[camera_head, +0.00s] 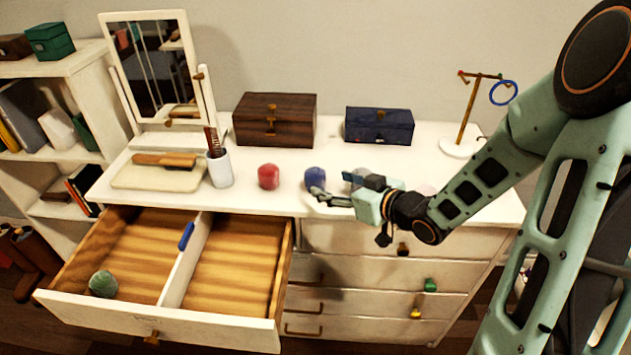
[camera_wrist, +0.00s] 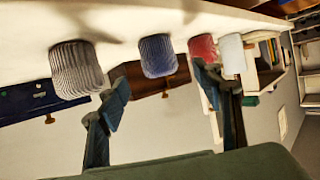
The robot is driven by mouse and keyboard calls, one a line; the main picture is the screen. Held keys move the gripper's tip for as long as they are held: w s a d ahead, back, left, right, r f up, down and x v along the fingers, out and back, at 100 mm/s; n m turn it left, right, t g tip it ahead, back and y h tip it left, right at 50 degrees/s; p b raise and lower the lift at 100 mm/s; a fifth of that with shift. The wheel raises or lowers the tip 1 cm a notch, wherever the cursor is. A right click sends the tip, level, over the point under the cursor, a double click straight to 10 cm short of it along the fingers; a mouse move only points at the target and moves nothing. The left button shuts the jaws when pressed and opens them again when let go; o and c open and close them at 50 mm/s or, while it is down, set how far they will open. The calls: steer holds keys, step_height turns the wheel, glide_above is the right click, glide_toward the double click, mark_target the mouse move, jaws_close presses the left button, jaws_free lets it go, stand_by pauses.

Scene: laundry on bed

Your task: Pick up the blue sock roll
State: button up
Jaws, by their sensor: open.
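The blue sock roll (camera_head: 315,178) stands on the white dresser top, to the right of a red roll (camera_head: 268,176). In the wrist view the ribbed blue roll (camera_wrist: 158,56) appears between and just beyond the fingertips. My gripper (camera_head: 332,185) is open and empty, low over the front of the dresser top, pointing left at the blue roll. The wrist view also shows the open fingers (camera_wrist: 160,80). I cannot tell whether a finger touches the roll. A grey ribbed roll (camera_wrist: 77,70) stands close by and is partly hidden by my gripper in the head view.
A white brush cup (camera_head: 220,168), a tray (camera_head: 150,178) and a mirror stand at the left. A brown box (camera_head: 274,120) and a navy box (camera_head: 379,126) are behind. The open drawer (camera_head: 220,325) holds a green roll (camera_head: 103,284). A ring stand (camera_head: 465,120) is at right.

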mark_target(321, 177)
steer(key=x, duration=0.6)
steer(key=shift+w+r, duration=0.1)
steer(key=shift+r, duration=0.2)
steer(key=c, duration=1.2)
